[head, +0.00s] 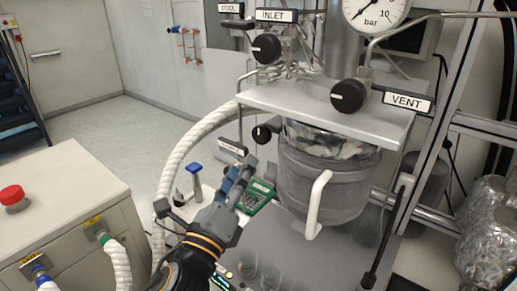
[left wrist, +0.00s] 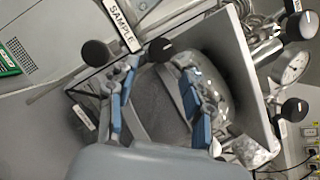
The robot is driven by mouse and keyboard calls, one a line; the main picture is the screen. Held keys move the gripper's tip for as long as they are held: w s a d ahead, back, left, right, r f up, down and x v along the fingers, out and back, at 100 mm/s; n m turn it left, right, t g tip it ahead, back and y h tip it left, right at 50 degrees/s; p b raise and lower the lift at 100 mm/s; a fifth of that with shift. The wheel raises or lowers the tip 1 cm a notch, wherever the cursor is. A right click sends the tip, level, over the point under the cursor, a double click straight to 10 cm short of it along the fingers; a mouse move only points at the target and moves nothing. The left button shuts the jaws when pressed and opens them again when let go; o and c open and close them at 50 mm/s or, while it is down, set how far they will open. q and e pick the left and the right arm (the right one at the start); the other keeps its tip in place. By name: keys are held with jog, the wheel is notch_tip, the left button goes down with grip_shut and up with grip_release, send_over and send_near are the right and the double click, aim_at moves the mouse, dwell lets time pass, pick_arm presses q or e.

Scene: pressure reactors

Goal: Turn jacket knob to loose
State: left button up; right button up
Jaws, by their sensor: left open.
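No label that I can read says jacket, so I cannot tell which knob is the jacket knob. The steel reactor vessel (head: 325,180) with a grey jacket and a white handle (head: 316,205) hangs under a metal plate. A small black knob (head: 262,133) sits below the plate's left edge, beside a white label (head: 232,147). My left gripper (head: 242,172) is open and empty, below that knob and left of the vessel. In the left wrist view its fingers (left wrist: 156,72) stand apart in front of the vessel, with black knobs and a SAMPLE label (left wrist: 122,25) beyond the tips.
The INLET knob (head: 266,48) and VENT knob (head: 348,96) sit above the plate near a pressure gauge (head: 376,10). A white ribbed hose (head: 180,160) runs left of my gripper. A green device (head: 257,196) lies behind it. A cabinet (head: 70,200) stands at left.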

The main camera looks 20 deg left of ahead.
aim_at(259, 137)
pick_arm(q)
jog(key=b+x, duration=0.1)
jog(key=x, duration=0.8)
jog(key=shift+d, duration=0.15)
jog(key=shift+w, duration=0.35)
pick_arm(e)
jog(key=shift+f, duration=1)
pick_arm(q)
jog(key=c, duration=0.9)
jog(key=shift+o, duration=0.2)
jog(key=shift+r, duration=0.1)
pick_arm(e)
jog(key=shift+r, duration=0.1)
